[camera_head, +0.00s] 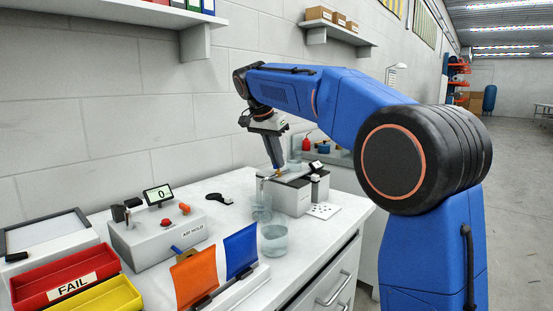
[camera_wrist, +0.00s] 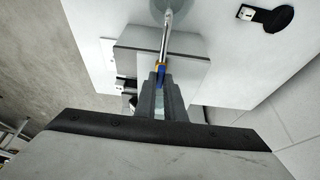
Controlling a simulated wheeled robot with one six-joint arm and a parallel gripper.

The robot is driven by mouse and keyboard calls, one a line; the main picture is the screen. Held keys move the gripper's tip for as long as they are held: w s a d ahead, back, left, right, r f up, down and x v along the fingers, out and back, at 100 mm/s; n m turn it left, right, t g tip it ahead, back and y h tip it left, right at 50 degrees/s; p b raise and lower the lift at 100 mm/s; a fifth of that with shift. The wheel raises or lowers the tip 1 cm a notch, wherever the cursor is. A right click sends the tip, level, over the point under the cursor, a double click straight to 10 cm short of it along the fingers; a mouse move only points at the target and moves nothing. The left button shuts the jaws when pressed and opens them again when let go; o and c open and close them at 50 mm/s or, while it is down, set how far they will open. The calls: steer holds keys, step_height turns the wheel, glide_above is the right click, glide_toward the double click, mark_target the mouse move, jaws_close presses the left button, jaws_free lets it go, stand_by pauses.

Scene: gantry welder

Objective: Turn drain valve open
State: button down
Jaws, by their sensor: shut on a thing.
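The drain valve (camera_wrist: 160,66) shows in the wrist view as a small brass body with a blue handle, on a bright metal pipe (camera_wrist: 167,40). In the head view the brass and metal outlet (camera_head: 270,177) is at the top left edge of a grey box (camera_head: 291,197) on the bench. My gripper (camera_head: 278,164) points down over it. In the wrist view my gripper (camera_wrist: 160,88) is shut on the blue handle, and its fingers hide most of it. A clear beaker (camera_head: 262,208) stands below the outlet.
A second clear beaker (camera_head: 274,241) stands in front. The air hold box (camera_head: 158,235) and red FAIL tray (camera_head: 68,277) are at left, with orange (camera_head: 195,278) and blue (camera_head: 240,250) panels nearer. A wall shelf (camera_head: 338,34) hangs above. Free bench lies at the back left.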

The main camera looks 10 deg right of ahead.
steer(key=c, duration=1.8)
jaws_free()
steer(key=shift+c, duration=0.2)
steer(key=v, duration=1.7)
steer(key=shift+r, duration=0.2)
